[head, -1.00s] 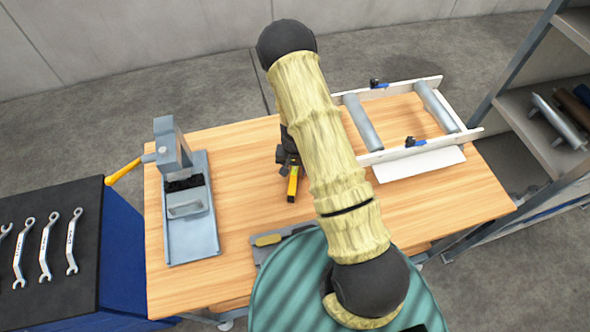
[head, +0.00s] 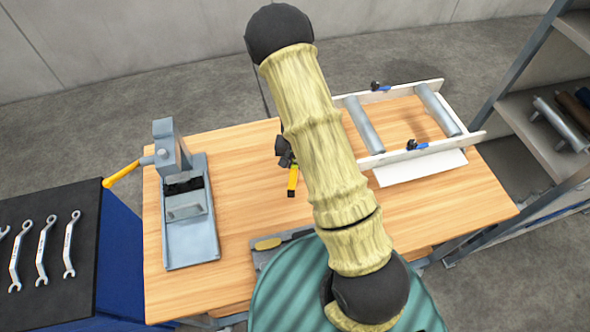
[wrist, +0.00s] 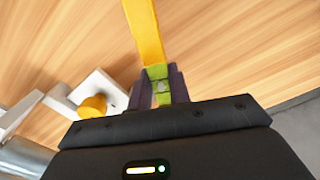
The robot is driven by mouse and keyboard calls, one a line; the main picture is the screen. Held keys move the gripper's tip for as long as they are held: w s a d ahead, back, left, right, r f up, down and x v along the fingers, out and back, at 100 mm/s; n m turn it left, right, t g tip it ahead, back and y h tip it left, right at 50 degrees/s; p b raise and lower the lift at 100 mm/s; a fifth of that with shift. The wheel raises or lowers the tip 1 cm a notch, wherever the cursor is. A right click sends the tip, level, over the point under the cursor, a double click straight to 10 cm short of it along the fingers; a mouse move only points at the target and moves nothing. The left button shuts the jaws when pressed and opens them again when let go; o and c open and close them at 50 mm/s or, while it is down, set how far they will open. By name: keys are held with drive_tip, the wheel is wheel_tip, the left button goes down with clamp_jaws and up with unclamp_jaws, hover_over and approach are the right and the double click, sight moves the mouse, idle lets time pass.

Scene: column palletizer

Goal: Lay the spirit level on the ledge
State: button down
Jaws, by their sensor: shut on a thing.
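The yellow spirit level (head: 292,182) is held over the wooden table, left of the roller frame. It also shows in the wrist view (wrist: 145,35), reaching away from the jaws, with a green part and a vial at the grip. My gripper (head: 289,163) is shut on its end; in the wrist view the dark fingers (wrist: 157,88) flank it. My arm hides part of the table. I cannot tell for sure which surface is the ledge; a white flat strip (head: 425,167) juts from the near side of the roller frame (head: 445,142).
A grey press-like fixture (head: 190,225) with a yellow handle stands at the table's left. Wrenches (head: 42,250) lie on a dark cabinet. A shelf rack (head: 545,130) stands at right. The wrist view shows a white bracket with a yellow knob (wrist: 93,106) near the gripper.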

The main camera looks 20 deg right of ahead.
wheel_tip(320, 180, up, 4)
drive_tip(key=shift+r, duration=0.2)
drive_tip(key=shift+f, duration=0.1)
idle(0.6)
